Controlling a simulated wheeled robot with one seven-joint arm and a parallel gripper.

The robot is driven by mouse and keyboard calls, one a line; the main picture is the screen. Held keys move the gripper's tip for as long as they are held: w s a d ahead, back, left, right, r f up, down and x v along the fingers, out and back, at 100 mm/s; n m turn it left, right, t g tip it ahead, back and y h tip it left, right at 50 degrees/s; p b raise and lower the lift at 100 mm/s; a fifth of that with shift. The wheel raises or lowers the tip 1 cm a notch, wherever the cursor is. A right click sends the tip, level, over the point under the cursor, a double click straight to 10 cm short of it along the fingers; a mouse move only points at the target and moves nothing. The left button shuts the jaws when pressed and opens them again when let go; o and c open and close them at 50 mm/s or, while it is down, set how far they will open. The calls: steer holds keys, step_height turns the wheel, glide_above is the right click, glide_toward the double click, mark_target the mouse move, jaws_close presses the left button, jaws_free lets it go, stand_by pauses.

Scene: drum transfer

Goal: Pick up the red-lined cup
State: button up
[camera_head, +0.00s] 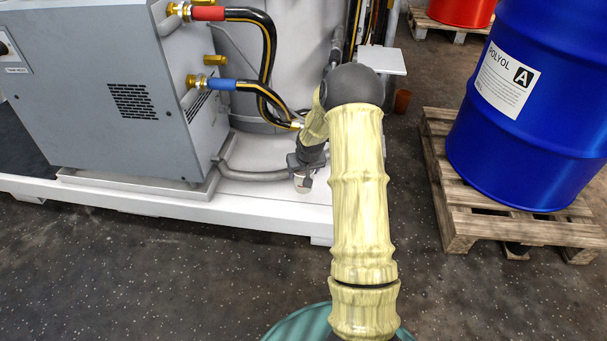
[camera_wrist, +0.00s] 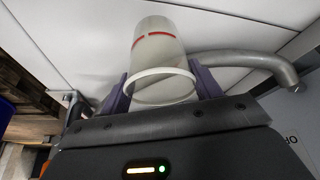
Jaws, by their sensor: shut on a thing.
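The red-lined cup (camera_wrist: 157,48) is a translucent whitish cup with a red line on its side and a pale rim. In the wrist view it sits between the two purple-grey fingers of my gripper (camera_wrist: 163,84), which is shut on it. In the head view my gripper (camera_head: 303,172) is at the front part of the white platform, and only a small pale part of the cup (camera_head: 302,185) shows below the fingers. I cannot tell whether the cup touches the platform.
The white platform (camera_head: 262,207) carries a grey cabinet (camera_head: 95,95) at left and a grey pipe (camera_head: 252,175) close to my gripper. Hoses hang above. A blue drum (camera_head: 540,110) stands on a wooden pallet (camera_head: 455,222) at right. The floor between is clear.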

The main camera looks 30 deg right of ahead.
step_height(320, 180, up, 5)
steer(key=p, duration=0.2)
steer(key=shift+r+p, duration=0.2)
steer(key=shift+p, duration=0.1)
stand_by(0.4)
